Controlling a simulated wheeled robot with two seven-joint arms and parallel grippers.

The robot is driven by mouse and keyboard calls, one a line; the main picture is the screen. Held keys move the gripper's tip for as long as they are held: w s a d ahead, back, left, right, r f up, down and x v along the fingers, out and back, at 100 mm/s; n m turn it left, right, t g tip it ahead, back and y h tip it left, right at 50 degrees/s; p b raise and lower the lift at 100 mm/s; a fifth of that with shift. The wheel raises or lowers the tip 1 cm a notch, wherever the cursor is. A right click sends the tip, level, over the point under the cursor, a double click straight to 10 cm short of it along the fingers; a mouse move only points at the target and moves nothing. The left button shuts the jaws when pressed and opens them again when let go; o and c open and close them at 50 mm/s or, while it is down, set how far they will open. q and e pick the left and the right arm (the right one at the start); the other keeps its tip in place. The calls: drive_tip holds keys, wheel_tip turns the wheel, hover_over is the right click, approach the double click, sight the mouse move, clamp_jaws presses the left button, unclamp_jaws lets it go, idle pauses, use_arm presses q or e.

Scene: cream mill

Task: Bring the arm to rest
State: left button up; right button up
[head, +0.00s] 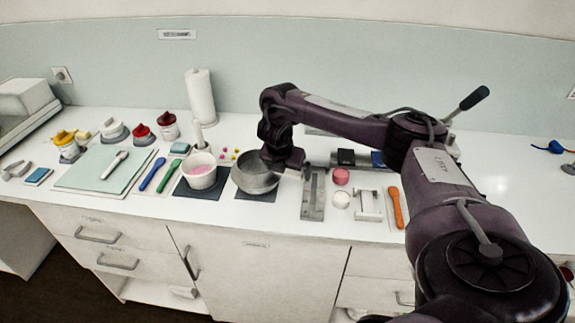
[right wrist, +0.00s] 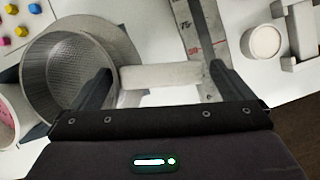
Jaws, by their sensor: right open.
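My right arm reaches over the counter from the right in the head view. Its gripper (head: 284,166) is beside the grey metal bowl (head: 254,178), above the worktop. In the right wrist view, the two dark fingers of my right gripper (right wrist: 160,70) stand wide apart. A white cylindrical piece (right wrist: 162,77) shows between them; I cannot tell whether they touch it. The left finger overlaps the edge of the metal bowl (right wrist: 62,75) in that view. My left gripper is not in view.
A white bowl of pink stuff (head: 201,172) stands left of the metal bowl. To the right are a grey ruled plate (head: 313,198), a white round piece (head: 341,200) and an orange spatula (head: 396,207). A paper roll (head: 200,97) stands behind. The far right counter is mostly clear.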

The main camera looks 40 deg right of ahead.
drive_tip(key=p+v, duration=0.4)
drive_tip(key=v, duration=0.3)
drive_tip(key=shift+r, duration=0.15)
